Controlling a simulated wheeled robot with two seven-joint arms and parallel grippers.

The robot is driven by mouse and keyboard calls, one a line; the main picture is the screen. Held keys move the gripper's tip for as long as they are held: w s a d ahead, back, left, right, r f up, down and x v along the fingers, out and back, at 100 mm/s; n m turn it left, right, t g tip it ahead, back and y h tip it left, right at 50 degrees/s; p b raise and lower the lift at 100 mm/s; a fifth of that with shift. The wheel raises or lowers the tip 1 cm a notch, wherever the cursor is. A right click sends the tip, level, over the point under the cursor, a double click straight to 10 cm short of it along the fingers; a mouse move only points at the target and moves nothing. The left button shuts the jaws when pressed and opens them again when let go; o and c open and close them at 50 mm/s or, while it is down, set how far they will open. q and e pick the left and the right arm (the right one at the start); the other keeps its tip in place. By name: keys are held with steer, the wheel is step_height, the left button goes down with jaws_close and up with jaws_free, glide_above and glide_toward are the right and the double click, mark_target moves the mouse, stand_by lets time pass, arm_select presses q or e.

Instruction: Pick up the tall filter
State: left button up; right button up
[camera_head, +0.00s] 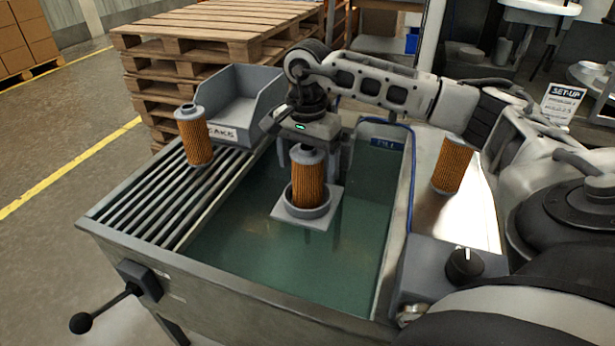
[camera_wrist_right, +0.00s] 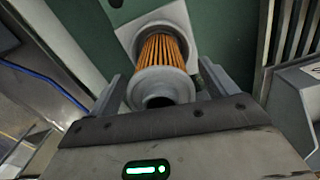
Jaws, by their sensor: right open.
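An orange pleated filter (camera_head: 309,180) with grey end caps stands upright in a round grey cup on a square plate (camera_head: 288,212) in the tank. In the right wrist view, this filter (camera_wrist_right: 161,52) lies between my gripper's fingers, its cap toward the camera. My right gripper (camera_head: 313,158) is open and points down, with its fingers on either side of the filter's upper part; I see no firm contact. A second capped filter (camera_head: 195,138) stands on the slatted rack at left. A third filter (camera_head: 452,165) stands on the bright metal surface at right. My left gripper is out of view.
The slatted drain rack (camera_head: 165,205) fills the tank's left side, with a grey bin (camera_head: 245,88) behind it. Greenish liquid (camera_head: 240,240) surrounds the plate. A control box with a black knob (camera_head: 464,265) is at front right. Pallets (camera_head: 160,75) are stacked behind.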

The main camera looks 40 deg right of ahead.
mark_target(306, 149)
steer(key=c, duration=1.1)
steer(key=shift+c, duration=0.2)
steer(key=shift+r, duration=0.1)
steer(key=shift+r, duration=0.25)
steer(key=r, duration=0.3)
steer(key=shift+s+a+r, duration=0.15)
steer(key=shift+a+r, duration=0.05)
steer(key=shift+a, duration=0.1)
steer(key=s+a+r, duration=0.9)
steer(key=shift+a, duration=0.4)
